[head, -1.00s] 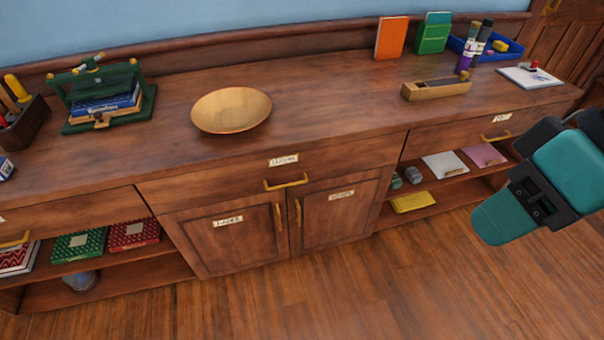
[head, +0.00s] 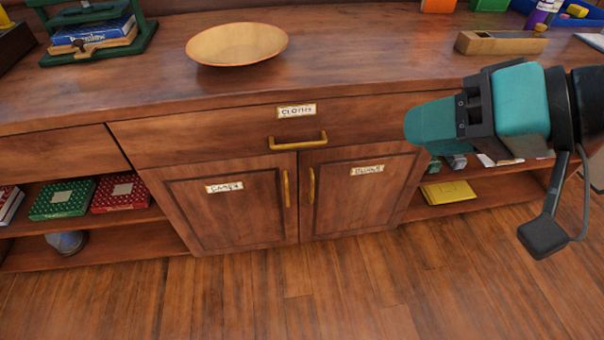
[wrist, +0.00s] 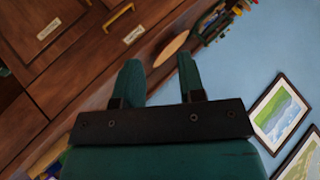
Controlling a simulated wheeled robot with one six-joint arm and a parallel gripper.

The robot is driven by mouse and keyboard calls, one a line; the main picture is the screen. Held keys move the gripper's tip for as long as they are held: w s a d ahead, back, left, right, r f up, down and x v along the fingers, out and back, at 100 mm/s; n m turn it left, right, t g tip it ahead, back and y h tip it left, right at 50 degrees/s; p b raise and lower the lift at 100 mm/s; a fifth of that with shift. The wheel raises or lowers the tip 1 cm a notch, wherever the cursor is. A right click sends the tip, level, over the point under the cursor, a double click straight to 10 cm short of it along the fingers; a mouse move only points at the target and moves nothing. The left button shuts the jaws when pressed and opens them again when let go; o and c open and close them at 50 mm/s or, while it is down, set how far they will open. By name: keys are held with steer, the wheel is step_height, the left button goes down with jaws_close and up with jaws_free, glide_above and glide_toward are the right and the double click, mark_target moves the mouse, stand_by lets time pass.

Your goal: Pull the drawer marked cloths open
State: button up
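The cloths drawer (head: 220,136) is the wide wooden drawer under the countertop, in the middle of the head view. Its white label (head: 297,110) reads cloths, and its brass bar handle (head: 298,142) is below the label. The drawer looks closed. My gripper (head: 408,124), with teal fingers, is to the right of the handle and apart from it, pointing left. In the wrist view its two fingers (wrist: 158,75) are spread with nothing between them. That view also shows a brass handle (wrist: 118,16) and a label (wrist: 133,35), tilted, beyond the fingers.
Two cupboard doors (head: 232,205) with upright brass handles are below the drawer. A shallow wooden bowl (head: 237,45) and a wooden plane (head: 500,43) stand on the countertop. Open shelves on both sides hold boxes (head: 62,199) and a yellow packet (head: 448,192). The floor in front is clear.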

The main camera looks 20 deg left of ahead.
steer(key=w+a+f+m+t+y+b, duration=0.2)
steer(key=w+a+f+y+b, duration=0.15)
steer(key=f+b, duration=0.5)
steer(key=w+a+f+m+t+y+b, duration=0.15)
steer(key=a+f+b, duration=0.25)
steer(key=f+b, duration=0.45)
steer(key=m+t+b, duration=0.6)
steer(key=m+b, duration=0.3)
steer(key=b, duration=0.6)
glide_toward(301, 145)
steer(key=shift+t+y, duration=0.25)
steer(key=shift+y, duration=0.05)
steer(key=p+x, duration=0.6)
steer(key=x, duration=0.1)
steer(key=f+p+x, duration=0.1)
steer(key=p+x, duration=0.2)
steer(key=shift+w+a, duration=0.15)
steer(key=shift+w, duration=0.05)
steer(key=shift+c, duration=0.2)
jaws_close()
